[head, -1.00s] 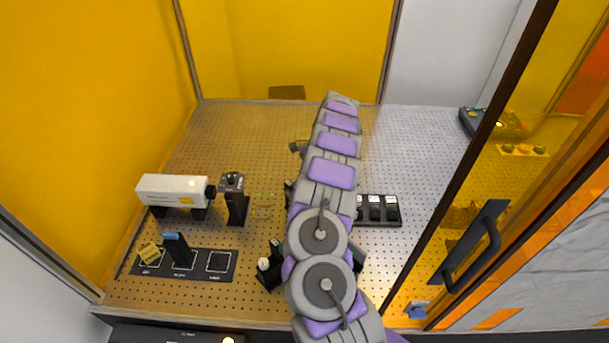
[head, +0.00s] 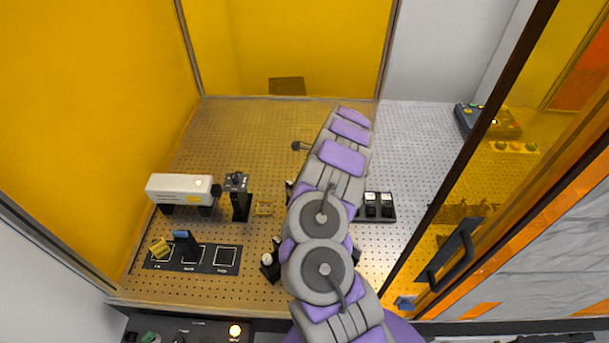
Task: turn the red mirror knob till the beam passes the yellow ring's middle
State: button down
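I cannot make out a red mirror knob, a yellow ring or a beam in the head view. My purple and grey arm crosses the middle of the board and hides part of it. My gripper does not show; it may be behind the arm. Dark mounts show partly at the arm's left edge, among them one with a white round top (head: 267,259). A white box-shaped device (head: 180,188) lies at the left, with a black upright mount (head: 238,196) at its right end.
A perforated board (head: 220,140) fills the enclosure. A black strip (head: 205,268) at front left bears a yellow block (head: 160,248) and a dark blue-topped block (head: 186,245). A black tray (head: 388,214) stands right of my arm. An amber door with a dark handle (head: 455,250) bounds the right.

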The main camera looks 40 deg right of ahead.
jog(key=shift+d, duration=0.25)
jog(key=c, duration=1.2)
grip_release()
jog(key=shift+s, duration=0.1)
jog(key=shift+c, duration=0.2)
jog(key=o, duration=0.4)
jog(key=shift+d+f, duration=0.1)
jog(key=shift+d, duration=0.25)
jog(key=shift+a, duration=0.3)
jog(key=shift+r, duration=0.45)
jog(key=v, duration=1.1)
jog(key=d+b+v, duration=0.1)
jog(key=v, duration=0.4)
jog(key=shift+s+d, duration=0.1)
jog(key=shift+d, duration=0.15)
